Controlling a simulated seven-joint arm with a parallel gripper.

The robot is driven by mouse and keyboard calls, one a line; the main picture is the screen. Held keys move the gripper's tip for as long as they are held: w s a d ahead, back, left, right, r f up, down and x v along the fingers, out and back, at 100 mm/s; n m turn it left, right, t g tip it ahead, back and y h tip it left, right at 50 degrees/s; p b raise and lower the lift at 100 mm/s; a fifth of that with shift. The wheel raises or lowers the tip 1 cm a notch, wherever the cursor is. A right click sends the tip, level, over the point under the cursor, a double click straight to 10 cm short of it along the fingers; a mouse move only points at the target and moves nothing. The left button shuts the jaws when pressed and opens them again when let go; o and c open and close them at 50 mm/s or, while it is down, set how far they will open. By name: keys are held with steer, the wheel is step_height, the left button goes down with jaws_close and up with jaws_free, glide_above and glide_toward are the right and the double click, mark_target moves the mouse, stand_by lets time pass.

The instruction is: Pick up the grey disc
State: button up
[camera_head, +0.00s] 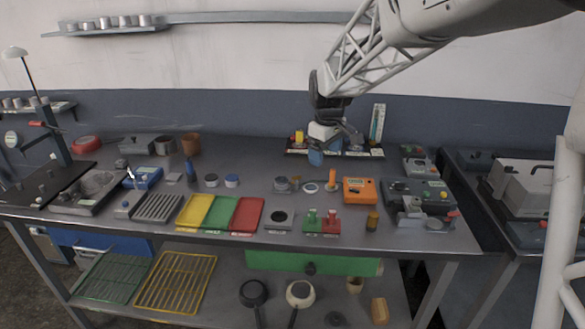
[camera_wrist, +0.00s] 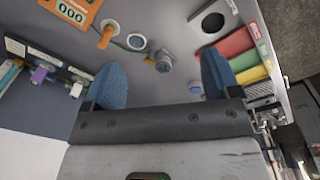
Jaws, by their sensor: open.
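A small round grey disc with a pale rim (camera_head: 311,188) lies flat on the bench, left of an orange upright handle. It also shows in the wrist view (camera_wrist: 136,42). Left of it in the head view stands a grey round metal piece (camera_head: 282,184), which appears between my fingertips in the wrist view (camera_wrist: 164,63). I cannot tell for sure which of the two is the task's grey disc. My gripper (camera_head: 316,157) has blue finger pads, is open and empty, and hangs above the back of the bench. In the wrist view its fingers (camera_wrist: 162,62) are spread wide.
An orange device (camera_head: 359,190) stands right of the discs. Yellow, green and red trays (camera_head: 247,214) lie to the left, with a grey plate with a dark round centre (camera_head: 279,218) in front. A dark rack (camera_head: 365,152) with small items stands behind.

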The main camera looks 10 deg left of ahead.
steer(key=w+a+f+n, duration=0.2)
steer(key=w+a+f, duration=0.3)
steer(key=w+a, duration=0.15)
steer(key=n, duration=0.3)
glide_above(281, 180)
steer(key=shift+g, duration=0.4)
steer(key=f, duration=0.7)
steer(key=shift+w+d, duration=0.2)
steer(key=shift+w, duration=0.05)
steer(key=shift+f, duration=0.1)
steer(key=shift+f, duration=1.3)
steer(key=shift+s+a+f, duration=0.1)
steer(key=shift+a+f, duration=0.05)
steer(key=shift+f, duration=2.45)
